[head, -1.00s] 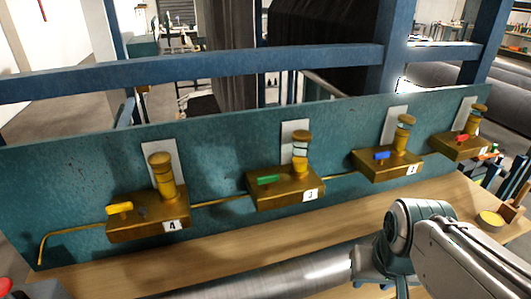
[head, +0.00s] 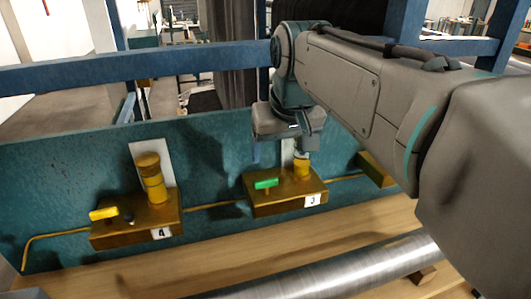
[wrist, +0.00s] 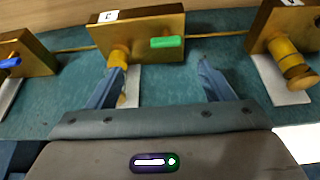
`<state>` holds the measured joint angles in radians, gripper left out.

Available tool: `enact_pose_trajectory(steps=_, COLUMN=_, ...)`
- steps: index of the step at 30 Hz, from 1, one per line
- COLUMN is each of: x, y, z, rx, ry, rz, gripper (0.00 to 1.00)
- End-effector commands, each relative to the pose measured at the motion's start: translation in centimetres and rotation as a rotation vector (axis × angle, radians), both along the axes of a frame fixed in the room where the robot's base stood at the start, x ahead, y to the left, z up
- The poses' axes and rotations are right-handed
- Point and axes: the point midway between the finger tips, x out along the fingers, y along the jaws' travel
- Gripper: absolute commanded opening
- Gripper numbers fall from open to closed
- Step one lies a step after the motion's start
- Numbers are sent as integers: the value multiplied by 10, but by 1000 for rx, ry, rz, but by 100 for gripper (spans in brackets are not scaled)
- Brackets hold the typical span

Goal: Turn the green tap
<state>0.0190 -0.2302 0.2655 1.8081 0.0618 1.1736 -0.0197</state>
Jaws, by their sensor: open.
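The green tap (head: 266,183) is a flat green lever on the brass block labelled 3 (head: 285,201), mounted on a teal panel. In the wrist view the green tap (wrist: 167,42) lies ahead of my fingertips, between their lines and nearer the right one. My gripper (head: 281,155) is open and empty, above block 3 in the head view. Its two blue fingers also show in the wrist view (wrist: 162,72), apart from the tap. The left finger overlaps the base of block 3's yellow knob (wrist: 119,57); I cannot tell if they touch.
Block 4 carries a yellow tap (head: 103,214) and a tall yellow knob (head: 151,178). A blue tap (wrist: 10,62) is on the neighbouring block. A thin brass pipe (head: 215,205) links the blocks. A metal cylinder (head: 330,272) lies in front on the wooden bench (head: 225,240).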

Motion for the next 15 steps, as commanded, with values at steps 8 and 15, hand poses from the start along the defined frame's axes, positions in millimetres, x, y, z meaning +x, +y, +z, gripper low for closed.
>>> enact_pose_trajectory(steps=8, x=11, y=12, z=-1, rx=8, ry=-5, rz=24, gripper=75)
enact_pose_trajectory(steps=15, x=28, y=17, z=-46, rx=8, ry=-2, rz=23, gripper=75)
